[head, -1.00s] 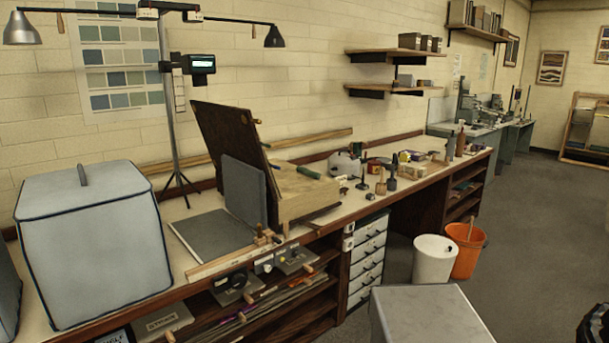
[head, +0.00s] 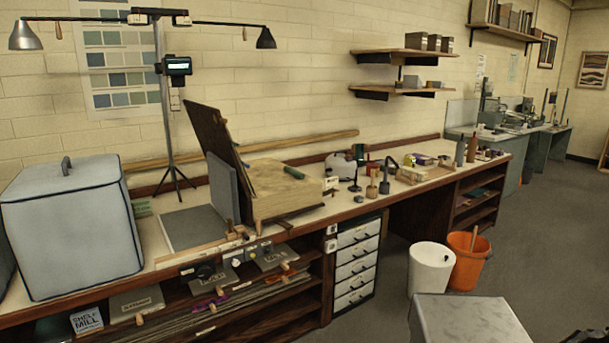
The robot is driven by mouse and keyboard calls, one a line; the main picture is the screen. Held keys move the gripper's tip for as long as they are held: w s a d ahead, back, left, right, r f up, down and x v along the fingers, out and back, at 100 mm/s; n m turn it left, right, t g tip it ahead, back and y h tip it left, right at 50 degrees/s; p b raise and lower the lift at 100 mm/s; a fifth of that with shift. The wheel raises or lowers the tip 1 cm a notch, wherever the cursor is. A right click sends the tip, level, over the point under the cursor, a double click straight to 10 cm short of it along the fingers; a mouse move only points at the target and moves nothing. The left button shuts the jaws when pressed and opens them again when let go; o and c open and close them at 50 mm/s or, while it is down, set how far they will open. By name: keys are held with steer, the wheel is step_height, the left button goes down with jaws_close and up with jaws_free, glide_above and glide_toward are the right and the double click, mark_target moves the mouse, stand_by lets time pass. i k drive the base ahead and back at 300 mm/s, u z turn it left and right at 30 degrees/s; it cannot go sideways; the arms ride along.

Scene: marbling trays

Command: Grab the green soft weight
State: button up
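I cannot pick out the green soft weight with certainty. A small dark green, rod-like piece (head: 294,172) lies on top of the pale wooden box (head: 285,192) on the long workbench (head: 335,205). It is too small to tell whether it is soft. Another greenish item (head: 142,209) shows partly behind the big grey-blue covered box at the left. My gripper is not in view.
The large grey-blue covered box (head: 70,235) fills the bench's left end. Upright boards (head: 222,185) stand beside the wooden box. White (head: 431,268) and orange (head: 467,262) buckets and a grey-topped block (head: 462,318) stand on the floor. Floor at right is mostly open.

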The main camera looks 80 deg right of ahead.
mark_target(299, 175)
steer(key=u, duration=0.15)
steer(key=k, duration=0.7)
steer(key=z, duration=1.85)
steer(key=i, duration=1.05)
steer(key=k, duration=0.25)
steer(key=z, duration=0.15)
